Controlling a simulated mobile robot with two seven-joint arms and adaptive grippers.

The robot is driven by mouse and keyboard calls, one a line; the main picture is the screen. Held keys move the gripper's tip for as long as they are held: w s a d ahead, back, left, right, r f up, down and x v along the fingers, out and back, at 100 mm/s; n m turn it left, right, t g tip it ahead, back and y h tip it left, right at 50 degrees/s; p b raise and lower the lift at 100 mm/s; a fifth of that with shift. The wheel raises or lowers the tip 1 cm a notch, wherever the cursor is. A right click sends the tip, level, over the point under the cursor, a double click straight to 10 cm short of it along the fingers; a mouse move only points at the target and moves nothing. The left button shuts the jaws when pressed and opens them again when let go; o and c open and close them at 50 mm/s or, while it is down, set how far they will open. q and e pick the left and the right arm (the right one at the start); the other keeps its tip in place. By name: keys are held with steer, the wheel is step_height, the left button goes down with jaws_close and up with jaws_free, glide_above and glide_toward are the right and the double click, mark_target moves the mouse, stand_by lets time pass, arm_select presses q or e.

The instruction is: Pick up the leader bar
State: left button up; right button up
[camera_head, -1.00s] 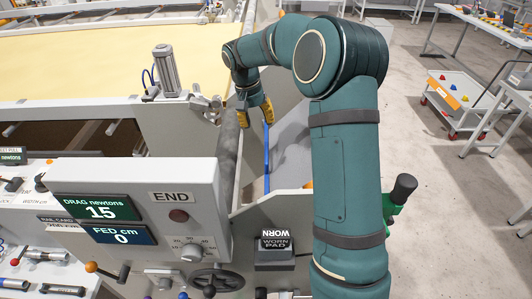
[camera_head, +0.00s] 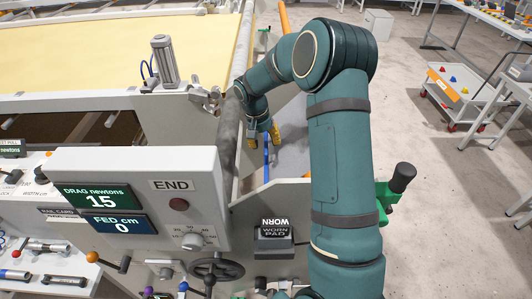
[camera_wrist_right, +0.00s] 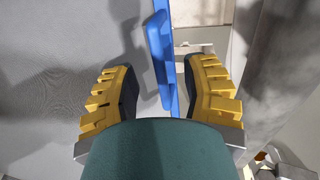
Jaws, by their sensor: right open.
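A long narrow blue bar (camera_head: 266,152), which looks like the leader bar, runs along the grey trough beside the roller. Its far part is hidden by my right arm and gripper. My right gripper (camera_head: 265,133), with yellow fingers, is open above the trough, with the bar between or just below its fingers. In the right wrist view the blue bar (camera_wrist_right: 165,60) lies between the open fingers (camera_wrist_right: 160,82), closer to the right one. No firm contact shows. My left gripper is out of view.
The grey roller (camera_head: 229,135) and metal bracket (camera_head: 206,98) are left of the gripper. The control box (camera_head: 135,190) and worn pad block (camera_head: 274,236) stand nearer. A green part with a black knob (camera_head: 402,178) is at right.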

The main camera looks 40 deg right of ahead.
steer(key=shift+s+d+f, duration=0.1)
steer(key=shift+d+f, duration=0.1)
steer(key=shift+f, duration=0.9)
jaws_close()
